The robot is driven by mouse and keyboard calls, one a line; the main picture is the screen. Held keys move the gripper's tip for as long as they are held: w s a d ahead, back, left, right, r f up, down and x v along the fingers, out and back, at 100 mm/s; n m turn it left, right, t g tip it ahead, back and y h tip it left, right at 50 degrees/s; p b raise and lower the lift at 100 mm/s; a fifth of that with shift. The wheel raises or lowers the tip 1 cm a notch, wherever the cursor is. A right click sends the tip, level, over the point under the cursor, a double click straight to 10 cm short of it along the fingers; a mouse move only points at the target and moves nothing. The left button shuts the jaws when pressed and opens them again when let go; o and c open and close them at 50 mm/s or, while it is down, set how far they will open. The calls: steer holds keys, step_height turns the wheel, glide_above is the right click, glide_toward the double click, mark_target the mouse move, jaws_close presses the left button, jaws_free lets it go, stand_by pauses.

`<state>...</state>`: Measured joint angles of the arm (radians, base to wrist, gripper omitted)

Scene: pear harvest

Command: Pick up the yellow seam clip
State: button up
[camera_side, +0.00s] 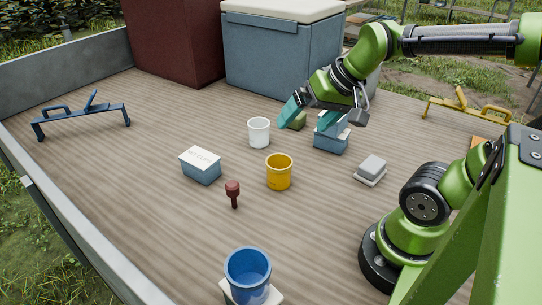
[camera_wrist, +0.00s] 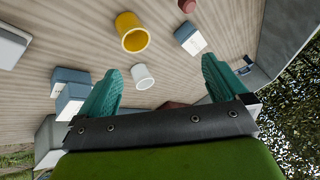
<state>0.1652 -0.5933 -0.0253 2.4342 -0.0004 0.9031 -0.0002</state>
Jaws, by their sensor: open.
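The yellow seam clip (camera_side: 468,108) lies at the far right edge of the wooden deck in the side view, long and low with a raised lever. I do not see it in the wrist view. My gripper (camera_side: 307,116) is well to the left of it, above the deck near a white cup and a blue box. Its teal fingers are apart with nothing between them, as the wrist view also shows my gripper (camera_wrist: 160,76). A similar blue clip (camera_side: 82,115) stands at the far left of the deck.
A white cup (camera_side: 259,132), yellow cup (camera_side: 279,172), blue box (camera_side: 331,139), lidded box (camera_side: 200,166), dark red knobbed object (camera_side: 233,193), grey block (camera_side: 370,170) and blue cup (camera_side: 248,272) stand on the deck. A large cooler (camera_side: 282,55) is behind. Bare deck lies at left.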

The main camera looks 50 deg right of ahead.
steer(key=a, duration=0.1)
steer(key=s+a+n, duration=0.1)
steer(key=a, duration=0.1)
steer(key=s+a+r+n+y, duration=0.1)
steer(key=a, duration=0.1)
steer(key=shift+s+t, duration=0.2)
steer(key=shift+t, duration=0.2)
steer(key=shift+c, duration=0.2)
